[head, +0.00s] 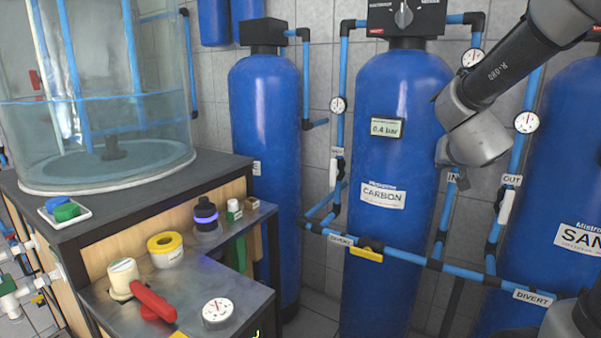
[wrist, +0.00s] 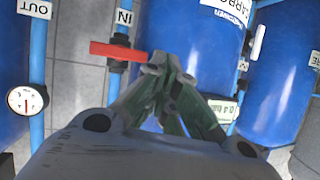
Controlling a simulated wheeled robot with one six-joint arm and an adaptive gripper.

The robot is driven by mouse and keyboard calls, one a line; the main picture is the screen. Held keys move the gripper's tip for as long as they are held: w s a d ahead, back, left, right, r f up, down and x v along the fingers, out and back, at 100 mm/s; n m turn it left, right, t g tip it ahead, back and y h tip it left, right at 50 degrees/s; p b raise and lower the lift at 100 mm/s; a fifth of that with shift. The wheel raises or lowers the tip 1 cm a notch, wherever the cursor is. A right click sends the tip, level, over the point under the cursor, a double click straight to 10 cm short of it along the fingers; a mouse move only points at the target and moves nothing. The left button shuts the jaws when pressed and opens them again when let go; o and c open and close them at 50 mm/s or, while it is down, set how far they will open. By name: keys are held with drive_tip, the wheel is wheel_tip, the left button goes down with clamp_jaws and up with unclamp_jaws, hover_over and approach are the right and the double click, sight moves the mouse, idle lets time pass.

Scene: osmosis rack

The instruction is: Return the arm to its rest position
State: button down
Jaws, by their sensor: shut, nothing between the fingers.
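My arm (head: 500,75) reaches in from the upper right in the head view, its wrist in front of the right side of the blue CARBON tank (head: 385,200). My gripper's fingers cannot be made out there. In the wrist view my gripper (wrist: 163,68) is shut, its dark fingers meeting at the tips with nothing between them. A red valve handle (wrist: 118,50) lies sideways on the blue IN pipe, and its end appears close beside the fingertips. I cannot tell whether they touch.
Blue pipes and gauges (head: 526,122) run between the tanks. A yellow handle (head: 367,254) sits on the lower DIVERT pipe. At left, a bench shelf (head: 255,285) holds a red-handled tool (head: 152,300), yellow tape (head: 165,246) and a loose gauge (head: 218,311). A clear water tank (head: 150,130) stands behind.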

drive_tip(key=s+a+f+n+g+y, duration=0.2)
drive_tip(key=s+a+f+g+y, duration=0.15)
drive_tip(key=s, duration=0.25)
drive_tip(key=s+a+f+n+g+y, duration=0.1)
drive_tip(key=s+a+f+g+y, duration=0.15)
drive_tip(key=s+a, duration=0.35)
drive_tip(key=s+d+r+g+h, duration=0.1)
drive_tip(key=s+d, duration=0.2)
drive_tip(key=s, duration=0.5)
drive_tip(key=s+d+r+n+g+h, duration=0.1)
drive_tip(key=s+d+r, duration=0.1)
drive_tip(key=s, duration=0.7)
drive_tip(key=shift+d, duration=0.55)
drive_tip(key=shift+a, duration=0.1)
